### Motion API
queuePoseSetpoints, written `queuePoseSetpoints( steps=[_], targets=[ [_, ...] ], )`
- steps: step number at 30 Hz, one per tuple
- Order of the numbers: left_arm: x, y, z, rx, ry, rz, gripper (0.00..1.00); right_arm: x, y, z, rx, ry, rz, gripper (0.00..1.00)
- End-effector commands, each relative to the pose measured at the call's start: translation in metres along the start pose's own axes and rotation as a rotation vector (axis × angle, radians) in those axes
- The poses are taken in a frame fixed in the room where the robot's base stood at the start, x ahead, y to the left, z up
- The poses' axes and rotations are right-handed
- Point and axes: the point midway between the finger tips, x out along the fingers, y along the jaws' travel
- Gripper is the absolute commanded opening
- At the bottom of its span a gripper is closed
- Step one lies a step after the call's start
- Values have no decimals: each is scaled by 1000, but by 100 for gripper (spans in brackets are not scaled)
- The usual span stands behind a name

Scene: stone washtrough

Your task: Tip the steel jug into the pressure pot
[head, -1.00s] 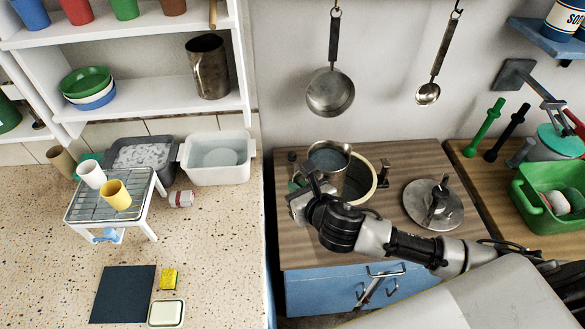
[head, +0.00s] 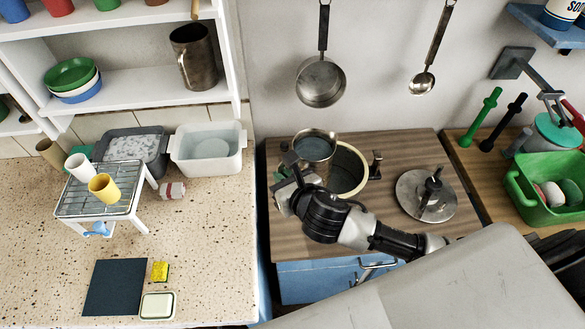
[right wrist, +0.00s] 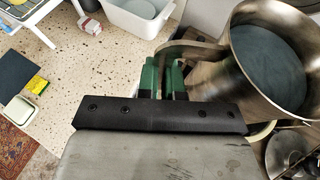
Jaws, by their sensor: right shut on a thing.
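The steel jug (head: 315,147) is upright, with grey-blue contents near its rim. My right gripper (head: 290,165) is shut on its handle. In the right wrist view the green fingers (right wrist: 163,76) close around the handle beside the jug (right wrist: 268,65). The pressure pot (head: 362,166) is on the brown worktop, open, its cream rim partly hidden behind the jug and my arm. The jug is at the pot's left and back side, overlapping its rim in the head view; the height gap is unclear. My left gripper is not in view.
The pot's lid (head: 440,205) lies on the worktop to the right. A pan (head: 320,82) and a ladle (head: 422,82) hang on the wall behind. Another metal jug (head: 197,62) stands on the shelf. A green basin (head: 545,206) is at far right.

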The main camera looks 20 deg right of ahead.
Motion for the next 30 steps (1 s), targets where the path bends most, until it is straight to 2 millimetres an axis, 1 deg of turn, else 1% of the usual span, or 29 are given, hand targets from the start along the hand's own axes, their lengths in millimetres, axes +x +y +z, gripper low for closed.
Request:
queuePoseSetpoints(
  steps=[3, 8, 11, 16, 20, 24, 30],
  targets=[
    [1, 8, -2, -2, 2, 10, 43, -5, 2, 1, 7, -3, -10, 0],
    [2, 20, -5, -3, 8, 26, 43, -7, 2, 4, 33, -6, -1, 0],
    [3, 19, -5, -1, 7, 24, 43, -8, 2, 8, 64, -6, 12, 0],
    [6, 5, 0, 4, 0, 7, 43, -11, 2, 15, 124, -6, 37, 0],
    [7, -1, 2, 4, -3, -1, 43, -13, 3, 20, 170, -7, 56, 0],
    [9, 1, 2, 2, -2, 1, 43, -15, 3, 25, 215, -6, 76, 0],
    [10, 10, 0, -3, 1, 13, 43, -18, 3, 31, 259, -7, 95, 0]
  ],
)
